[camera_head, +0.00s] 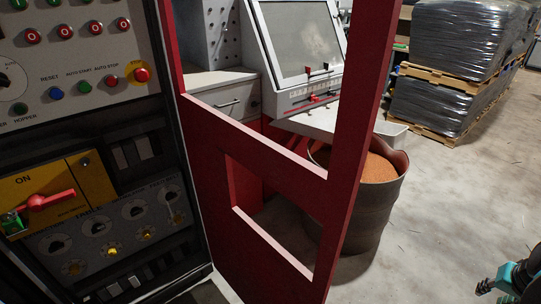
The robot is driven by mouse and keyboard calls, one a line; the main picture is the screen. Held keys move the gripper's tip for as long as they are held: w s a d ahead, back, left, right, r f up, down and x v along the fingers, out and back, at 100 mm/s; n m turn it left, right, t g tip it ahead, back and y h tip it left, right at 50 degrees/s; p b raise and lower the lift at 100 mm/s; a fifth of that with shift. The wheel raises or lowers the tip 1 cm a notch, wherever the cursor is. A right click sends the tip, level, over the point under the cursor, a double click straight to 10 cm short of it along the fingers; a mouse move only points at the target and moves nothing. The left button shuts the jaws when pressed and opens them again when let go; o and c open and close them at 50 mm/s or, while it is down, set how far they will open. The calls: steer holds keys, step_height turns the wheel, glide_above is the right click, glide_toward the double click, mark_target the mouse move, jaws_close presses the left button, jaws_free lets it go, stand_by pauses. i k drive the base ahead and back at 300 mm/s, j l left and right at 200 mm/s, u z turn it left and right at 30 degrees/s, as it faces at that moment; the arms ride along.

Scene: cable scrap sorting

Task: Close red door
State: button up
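The red door (205,165) is a frame with a large upper opening and a smaller lower one. It stands at the right side of the control cabinet (120,110), swung outward, and I see the machine behind through its openings. The door's right post (351,140) rises out of the top of the view. Part of my arm, black with teal, shows at the bottom right corner, well apart from the door. The dark piece at its left end (485,286) may be my gripper; its fingers are too small and cut off to tell their state.
Behind the door stand a grey machine with a tilted screen (300,38) and a barrel of orange granules (378,168). Wrapped pallets (440,100) stand at the back right. The concrete floor (445,200) right of the barrel is clear. A red-handled switch (50,198) sits on the cabinet.

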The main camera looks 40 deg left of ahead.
mark_target(258, 269)
steer(key=i+l, duration=0.15)
steer(key=i, duration=0.6)
steer(key=i+l, duration=0.2)
steer(key=i, duration=0.55)
steer(key=i+u, duration=0.25)
steer(key=u, duration=0.15)
steer(key=i+l+u, duration=0.1)
steer(key=i+u, duration=0.15)
steer(key=u, duration=0.15)
steer(key=i+l+u, duration=0.2)
steer(key=u, duration=0.7)
steer(key=i+u, duration=0.15)
steer(key=u, duration=0.35)
steer(key=l+u, duration=0.1)
steer(key=u, duration=0.35)
steer(key=i+l+u, duration=0.1)
steer(key=u, duration=0.9)
steer(key=l+u, duration=0.15)
steer(key=u, duration=0.35)
steer(key=k+l+z, duration=0.15)
steer(key=l, duration=0.25)
steer(key=i+j, duration=0.05)
